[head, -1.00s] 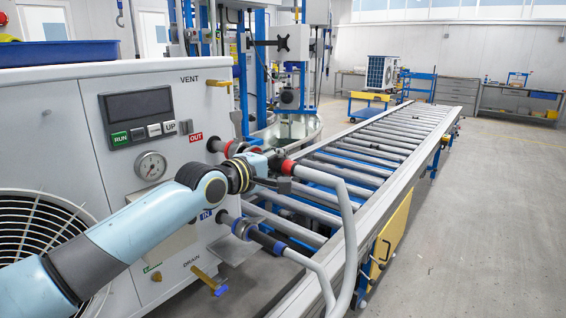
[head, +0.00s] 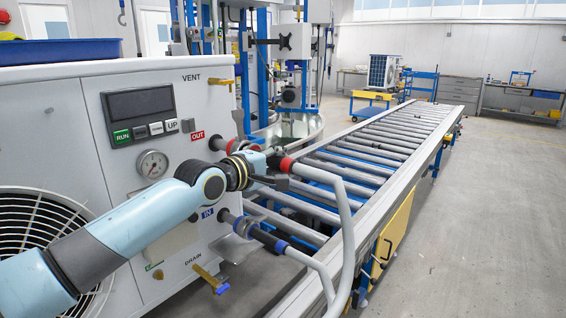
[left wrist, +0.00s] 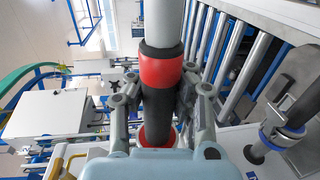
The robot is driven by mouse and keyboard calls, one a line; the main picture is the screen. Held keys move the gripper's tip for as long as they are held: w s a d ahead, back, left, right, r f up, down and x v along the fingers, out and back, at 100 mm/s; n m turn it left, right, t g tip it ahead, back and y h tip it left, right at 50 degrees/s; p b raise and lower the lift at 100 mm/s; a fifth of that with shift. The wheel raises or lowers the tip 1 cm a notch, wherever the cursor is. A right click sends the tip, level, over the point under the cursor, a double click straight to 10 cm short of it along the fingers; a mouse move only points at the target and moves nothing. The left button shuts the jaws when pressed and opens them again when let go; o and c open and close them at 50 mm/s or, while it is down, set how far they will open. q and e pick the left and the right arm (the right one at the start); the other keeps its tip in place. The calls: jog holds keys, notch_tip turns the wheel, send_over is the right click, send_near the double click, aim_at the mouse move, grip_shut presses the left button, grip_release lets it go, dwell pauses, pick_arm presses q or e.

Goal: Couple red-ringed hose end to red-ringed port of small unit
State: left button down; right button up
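The grey hose's black end with a red ring (head: 287,164) is in my left gripper (head: 268,166), in front of the white unit (head: 75,150). In the left wrist view, the fingers (left wrist: 160,98) close from both sides on the black sleeve below the wide red ring (left wrist: 160,68). The red-ringed port (head: 229,148), beside the OUT label, is just left of the gripper. A second red ring (left wrist: 154,136) shows lower in the wrist view, in line with the hose. My gripper hides part of the joint, so I cannot tell if hose and port are coupled. My right gripper is not in view.
A blue-ringed hose end (head: 268,239) sits at the IN port below. A brass drain valve (head: 210,279) is lower still. The roller conveyor (head: 375,150) runs behind the hose. A smaller fan unit (head: 383,71) stands on a yellow cart far back. Floor at right is clear.

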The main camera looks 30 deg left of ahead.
pick_arm(q)
jog(key=shift+a+r, duration=0.1)
jog(key=shift+a, duration=0.35)
dwell(0.3)
jog(key=shift+w+a, duration=0.1)
jog(key=shift+a, duration=0.35)
dwell(0.3)
dwell(0.3)
jog(key=c, duration=1.2)
grip_release()
jog(key=s+r, duration=0.1)
jog(key=s, duration=1.1)
jog(key=shift+a+r, duration=0.3)
jog(key=shift+a, duration=0.1)
